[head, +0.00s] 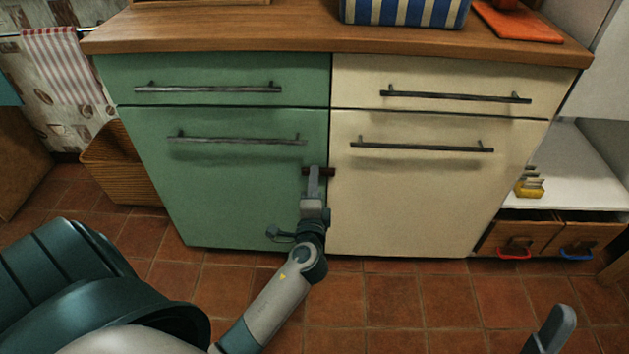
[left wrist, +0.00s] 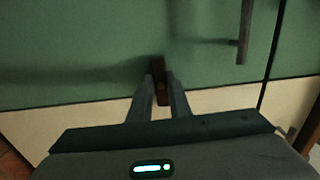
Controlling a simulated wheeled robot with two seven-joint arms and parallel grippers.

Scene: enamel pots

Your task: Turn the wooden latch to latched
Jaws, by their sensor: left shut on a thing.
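The wooden latch (head: 331,171) is a small dark brown bar at the seam between the green door (head: 230,205) and the cream door (head: 420,205). It lies about level and reaches across the seam onto both doors. My left gripper (head: 314,172) is at the latch, shut on it, and covers its middle in the head view. In the left wrist view the latch (left wrist: 157,66) stands between the two fingers of my left gripper (left wrist: 160,82). A grey part of my right gripper (head: 553,330) shows at the bottom right, away from the cabinet; its jaws cannot be made out.
Dark bar handles cross the drawers and doors, one (head: 422,147) on the cream door. A wicker basket (head: 120,165) stands left of the cabinet. A white shelf (head: 580,165) with wooden drawers below is on the right. The tiled floor (head: 420,295) in front is clear.

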